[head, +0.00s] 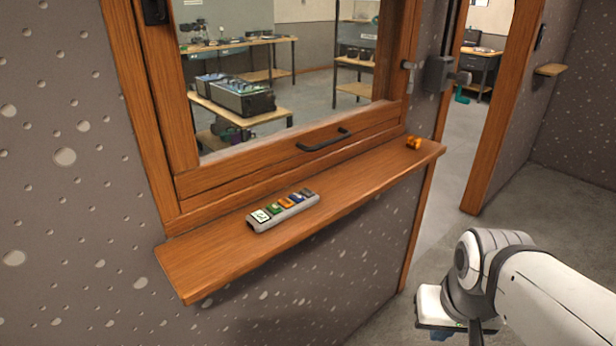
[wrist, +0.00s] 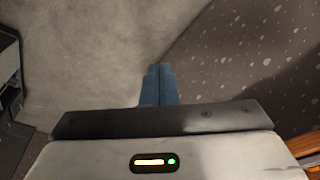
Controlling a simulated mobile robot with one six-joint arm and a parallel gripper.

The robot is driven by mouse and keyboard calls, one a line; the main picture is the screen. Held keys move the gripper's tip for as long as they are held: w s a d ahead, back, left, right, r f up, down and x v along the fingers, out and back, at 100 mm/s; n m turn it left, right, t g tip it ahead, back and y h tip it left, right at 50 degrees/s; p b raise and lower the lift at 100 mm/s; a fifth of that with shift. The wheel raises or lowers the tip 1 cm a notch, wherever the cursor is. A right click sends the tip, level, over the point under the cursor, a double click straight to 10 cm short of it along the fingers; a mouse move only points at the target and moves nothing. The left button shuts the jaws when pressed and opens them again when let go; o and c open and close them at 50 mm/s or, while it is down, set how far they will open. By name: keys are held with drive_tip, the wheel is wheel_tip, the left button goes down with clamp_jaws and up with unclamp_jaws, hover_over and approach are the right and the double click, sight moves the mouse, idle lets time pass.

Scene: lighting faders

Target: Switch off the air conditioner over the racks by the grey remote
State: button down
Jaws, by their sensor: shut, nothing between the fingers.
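A light grey bar with several coloured buttons or tiles on top (head: 283,211) lies on the wooden ledge (head: 220,255) under the window; I cannot tell for sure whether it is the grey remote. No air conditioner can be made out in either view. My gripper (head: 447,334) is low at the bottom right of the head view, away from the ledge and partly cut off by the picture edge. In the wrist view its blue fingers (wrist: 158,84) are together and empty, over bare floor.
A small orange object (head: 413,143) sits at the ledge's right end. The window has a black handle (head: 324,140); behind the glass a wooden table carries dark equipment (head: 236,97). A doorway opens right of the window. A speckled grey wall (head: 70,200) runs below and left.

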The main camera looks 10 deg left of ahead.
drive_tip(key=w+a+r+m+y+p, duration=0.4)
drive_tip(key=w+a+r+m+p, duration=0.2)
drive_tip(key=w+a+r+p, duration=0.6)
wheel_tip(320, 180, up, 7)
drive_tip(key=m+t+y+p, duration=0.2)
drive_tip(key=m+y, duration=0.2)
drive_tip(key=m, duration=0.5)
hover_over(279, 209)
drive_tip(key=shift+r, duration=0.1)
wheel_tip(279, 209, down, 9)
drive_tip(key=b, duration=0.8)
drive_tip(key=shift+f+b, duration=0.35)
